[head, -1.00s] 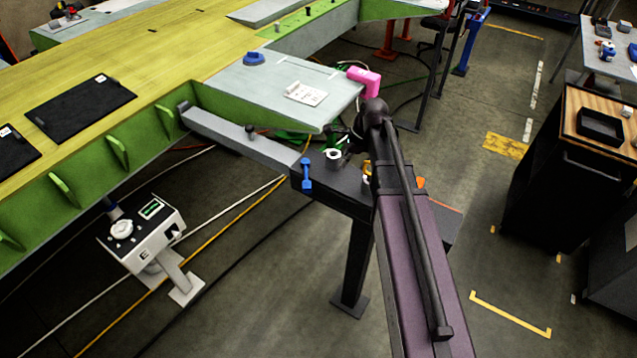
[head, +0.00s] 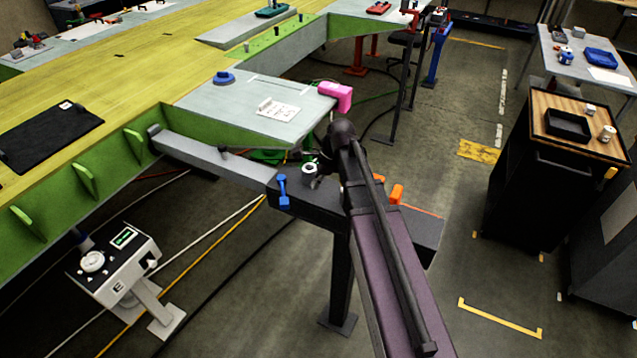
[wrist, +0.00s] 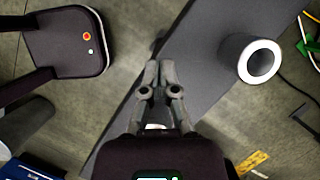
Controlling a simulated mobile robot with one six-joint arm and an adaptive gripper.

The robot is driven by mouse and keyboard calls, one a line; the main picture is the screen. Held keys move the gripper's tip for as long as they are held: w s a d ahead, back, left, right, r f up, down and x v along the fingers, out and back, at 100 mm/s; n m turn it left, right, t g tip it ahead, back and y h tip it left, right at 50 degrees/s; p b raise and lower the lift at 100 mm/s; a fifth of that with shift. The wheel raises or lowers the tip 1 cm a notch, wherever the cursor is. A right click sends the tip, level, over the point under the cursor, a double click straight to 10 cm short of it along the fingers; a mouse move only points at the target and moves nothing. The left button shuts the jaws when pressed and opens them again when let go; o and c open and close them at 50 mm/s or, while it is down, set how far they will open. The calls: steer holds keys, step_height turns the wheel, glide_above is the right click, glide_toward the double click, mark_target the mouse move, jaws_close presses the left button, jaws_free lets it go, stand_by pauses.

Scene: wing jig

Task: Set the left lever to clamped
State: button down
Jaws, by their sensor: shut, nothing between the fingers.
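A blue lever (head: 283,190) stands upright at the left end of the dark beam (head: 262,172) in the head view. An orange lever-like part (head: 396,194) shows on the beam's right, partly behind my arm. Which setting the blue lever is in cannot be told. In the wrist view my gripper (wrist: 160,68) is shut and empty, above a dark flat surface (wrist: 190,62). No lever can be made out between or at the fingertips there.
A dark cabinet (head: 530,185) stands right; floor between is clear.

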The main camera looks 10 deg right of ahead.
mark_target(308, 198)
steer(key=shift+b+x, duration=2.9)
steer(key=shift+x, duration=0.5)
steer(key=shift+w+a+r, duration=0.1)
steer(key=shift+a+r, duration=0.1)
steer(key=shift+a, duration=1.7)
